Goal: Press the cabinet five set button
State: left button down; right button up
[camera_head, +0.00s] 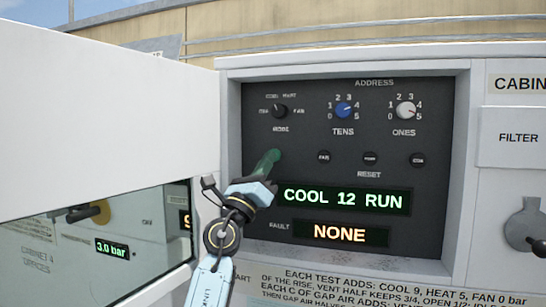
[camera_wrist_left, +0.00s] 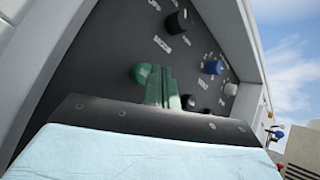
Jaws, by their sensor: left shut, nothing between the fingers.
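The dark control panel (camera_head: 330,180) is recessed in a white cabinet. My left gripper (camera_head: 268,163) is shut and empty, its greenish fingertips in front of the panel's left side, at the left end of the button row. In the left wrist view the shut fingers (camera_wrist_left: 160,88) point at the panel, and a green button (camera_wrist_left: 142,73) shows just left of their tips. A small gap or contact there cannot be told. In the head view that button is mostly hidden by or blends with the fingers. My right gripper is out of view.
Small dark buttons (camera_head: 370,159) continue the row to the right, with a mode knob (camera_head: 280,111), a blue tens knob (camera_head: 344,110) and a white ones knob (camera_head: 405,111) above. Displays read COOL 12 RUN (camera_head: 343,198) and NONE (camera_head: 339,234). A white door (camera_head: 100,120) stands at left.

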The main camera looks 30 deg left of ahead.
pick_arm(q)
jog(key=shift+w, duration=0.2)
jog(key=shift+w+a, duration=0.1)
jog(key=shift+w, duration=0.15)
jog(key=shift+w+a+b, duration=0.15)
jog(key=shift+w+b, duration=0.4)
jog(key=shift+b, duration=0.2)
dwell(0.6)
jog(key=shift+s+d+y+p, duration=0.25)
jog(key=shift+s+y+p, duration=0.05)
jog(key=shift+s+p, duration=0.8)
jog(key=shift+w, duration=0.1)
jog(key=s+p, duration=0.2)
jog(key=s+d+p, duration=0.1)
jog(key=s+p, duration=0.1)
jog(key=shift+s, duration=0.4)
